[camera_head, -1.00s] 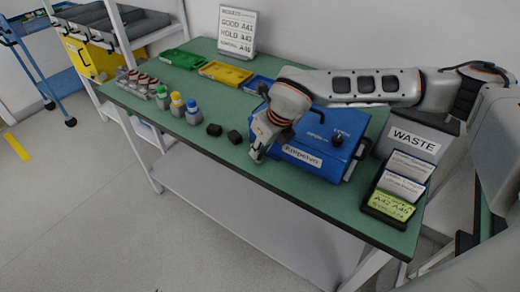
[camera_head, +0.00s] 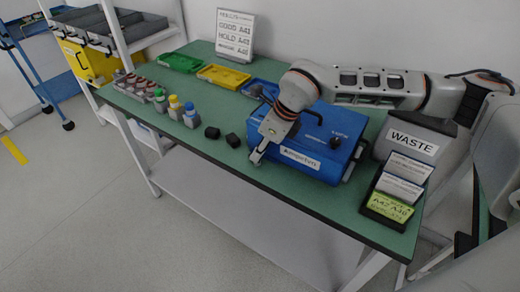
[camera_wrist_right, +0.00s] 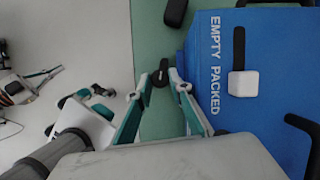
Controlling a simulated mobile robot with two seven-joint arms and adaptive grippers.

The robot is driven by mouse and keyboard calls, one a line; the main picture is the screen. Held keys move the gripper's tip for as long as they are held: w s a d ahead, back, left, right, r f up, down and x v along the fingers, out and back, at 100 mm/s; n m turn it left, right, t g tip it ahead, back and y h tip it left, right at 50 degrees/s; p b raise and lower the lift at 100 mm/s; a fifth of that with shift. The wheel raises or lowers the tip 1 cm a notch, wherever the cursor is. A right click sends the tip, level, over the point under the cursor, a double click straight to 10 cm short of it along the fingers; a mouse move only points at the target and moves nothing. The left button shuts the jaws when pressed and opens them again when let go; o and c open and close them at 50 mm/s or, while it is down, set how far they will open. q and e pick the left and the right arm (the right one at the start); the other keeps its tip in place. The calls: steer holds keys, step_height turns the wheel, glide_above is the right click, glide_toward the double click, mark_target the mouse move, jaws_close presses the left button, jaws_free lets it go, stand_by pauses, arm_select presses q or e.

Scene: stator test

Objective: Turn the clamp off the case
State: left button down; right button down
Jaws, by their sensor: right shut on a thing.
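My right gripper (camera_head: 257,158) is low at the case's front left corner. In the right wrist view its fingertips (camera_wrist_right: 158,92) close around a small dark piece, seemingly the clamp (camera_wrist_right: 160,73), beside the case edge. Most of the clamp is hidden by the fingers. My left gripper is not in view.
Green, yellow and blue trays stand behind. A waste bin (camera_head: 412,143) and card holder (camera_head: 392,195) stand right of the case. The table's front edge is close to the gripper.

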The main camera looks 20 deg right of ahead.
steer(key=c, duration=1.8)
jaws_free()
steer(key=shift+r, duration=0.1)
steer(key=shift+w+d+r, duration=0.1)
steer(key=shift+r, duration=0.2)
steer(key=v, duration=0.7)
steer(key=shift+s+r, duration=0.15)
steer(key=shift+s, duration=0.15)
steer(key=shift+c, duration=0.4)
